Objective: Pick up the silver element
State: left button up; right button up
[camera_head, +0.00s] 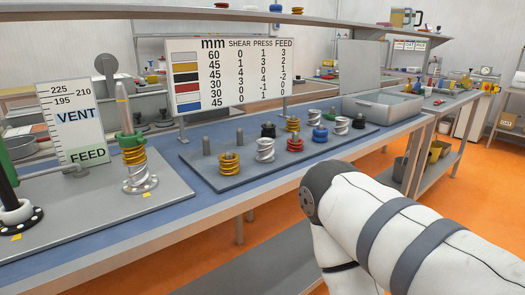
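Silver spiral elements stand on pegs of the dark grey peg board on the blue bench. One silver element (265,150) is near the front, between a yellow and a red element. Another silver element (314,117) is farther back, and a third silver element (341,125) is to its right, beside a blue one. A further silver element (140,178) sits low on the upright shaft at left, under a yellow one. My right arm (400,225) comes in from the lower right, in front of the bench. Neither gripper shows in this view.
The peg board (240,180) also holds yellow (229,163), red (295,145), black (268,130) and blue (320,134) elements and bare pegs. A chart sign (230,75) stands behind it. A grey bin (382,107) is at right. A shelf runs above.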

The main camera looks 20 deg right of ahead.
aim_at(267, 151)
jog(key=i+j+z, duration=0.1)
jog(key=z, duration=0.8)
